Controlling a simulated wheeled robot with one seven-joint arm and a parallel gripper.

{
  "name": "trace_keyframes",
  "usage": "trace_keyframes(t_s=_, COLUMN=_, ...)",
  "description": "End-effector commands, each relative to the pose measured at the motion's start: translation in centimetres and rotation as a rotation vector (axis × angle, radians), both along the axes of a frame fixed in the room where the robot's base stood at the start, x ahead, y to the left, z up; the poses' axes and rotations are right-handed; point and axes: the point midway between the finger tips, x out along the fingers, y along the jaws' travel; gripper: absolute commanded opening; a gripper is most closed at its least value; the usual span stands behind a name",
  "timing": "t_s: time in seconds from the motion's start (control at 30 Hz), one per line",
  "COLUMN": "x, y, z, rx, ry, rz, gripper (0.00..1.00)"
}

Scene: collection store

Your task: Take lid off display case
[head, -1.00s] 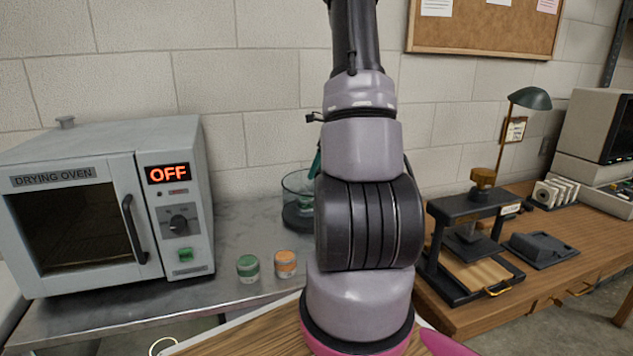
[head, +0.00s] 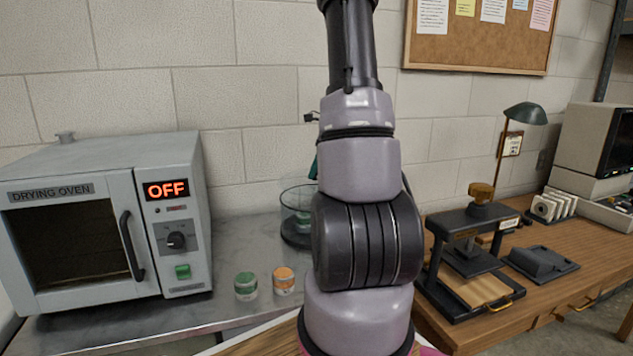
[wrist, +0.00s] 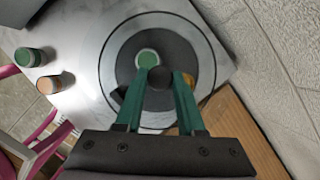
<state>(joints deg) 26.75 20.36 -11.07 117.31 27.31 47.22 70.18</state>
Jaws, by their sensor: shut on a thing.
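The display case is a clear round glass case on a dark base (head: 297,236), standing on the grey counter left of my arm; my arm hides its right part. In the wrist view I look down on it, with its dark round floor (wrist: 125,60) inside a wider ring. My gripper (wrist: 160,80) has green fingers shut on a dark round knob (wrist: 160,76) above the case, which I take as the lid's knob. A green-topped jar (wrist: 147,60) shows below, beside the knob. The clear lid is hard to make out; I cannot tell whether it touches the case.
A drying oven (head: 110,225) reading OFF stands at left. A green jar (head: 245,285) and an orange jar (head: 284,280) stand in front of the case. At right, a black press (head: 470,255) and a lamp (head: 525,113) stand on a wooden bench. Bare counter lies between oven and case.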

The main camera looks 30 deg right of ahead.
Motion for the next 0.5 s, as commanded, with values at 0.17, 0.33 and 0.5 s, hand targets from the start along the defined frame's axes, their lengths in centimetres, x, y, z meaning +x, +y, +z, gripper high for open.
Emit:
trace_keyframes(t_s=0.17, x=0.1, y=0.0, z=4.5, rx=-0.004, ry=-0.006, rz=0.002, gripper=0.00)
trace_keyframes(t_s=0.33, x=0.1, y=0.0, z=8.1, rx=-0.002, ry=-0.004, rz=0.002, gripper=0.00)
trace_keyframes(t_s=0.5, x=0.0, y=0.0, z=10.9, rx=-0.001, ry=-0.002, rz=0.000, gripper=0.00)
